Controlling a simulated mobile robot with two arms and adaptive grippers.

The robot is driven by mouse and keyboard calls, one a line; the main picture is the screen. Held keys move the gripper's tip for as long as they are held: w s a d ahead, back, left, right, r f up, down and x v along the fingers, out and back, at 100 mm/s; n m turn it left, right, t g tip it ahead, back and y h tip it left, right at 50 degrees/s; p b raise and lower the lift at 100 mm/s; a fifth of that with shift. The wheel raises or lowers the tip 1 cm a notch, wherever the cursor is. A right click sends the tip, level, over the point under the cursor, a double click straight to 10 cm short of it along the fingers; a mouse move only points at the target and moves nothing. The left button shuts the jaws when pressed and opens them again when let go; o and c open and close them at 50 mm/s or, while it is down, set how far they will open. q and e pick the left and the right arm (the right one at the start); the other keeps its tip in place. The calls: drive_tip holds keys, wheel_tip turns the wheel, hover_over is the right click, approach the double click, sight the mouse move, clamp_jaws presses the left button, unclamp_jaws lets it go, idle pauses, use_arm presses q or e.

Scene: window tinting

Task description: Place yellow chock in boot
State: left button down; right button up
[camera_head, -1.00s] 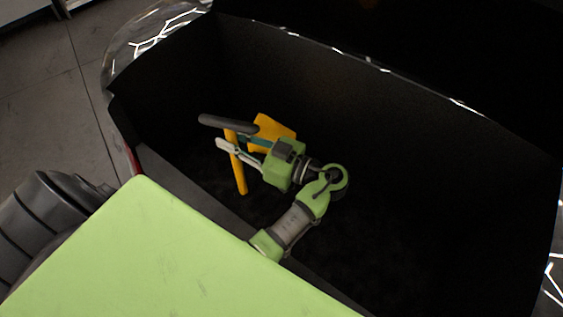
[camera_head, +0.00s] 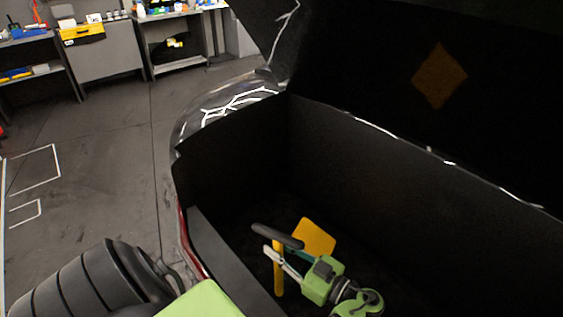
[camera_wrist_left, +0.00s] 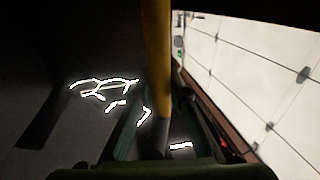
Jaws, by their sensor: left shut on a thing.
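The yellow chock (camera_head: 316,236) is inside the dark boot (camera_head: 228,255), low near its left end. It shows a flat yellow plate and a thin yellow bar, with a dark grey piece by the bar's top. My left gripper (camera_head: 278,248) is shut on the chock, its fingers at the bar and pointing left. In the left wrist view the yellow bar (camera_wrist_left: 155,45) runs down between the fingers. Whether the chock touches the boot floor is too dark to tell. My right gripper is not in view.
The boot's raised lid (camera_head: 500,90) carries an orange diamond (camera_head: 439,75). The boot's left wall and red-edged rim (camera_head: 190,240) stand close to the gripper. The boot's interior looks otherwise empty. Workbenches (camera_head: 110,60) stand far back left, with clear floor (camera_head: 110,160) before them.

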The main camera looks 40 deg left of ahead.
use_arm(q)
wheel_tip(320, 180, down, 5)
drive_tip(key=shift+f+b, duration=0.1)
drive_tip(key=shift+b, duration=0.2)
drive_tip(key=c, duration=1.9)
unclamp_jaws()
drive_tip(key=shift+f, duration=0.15)
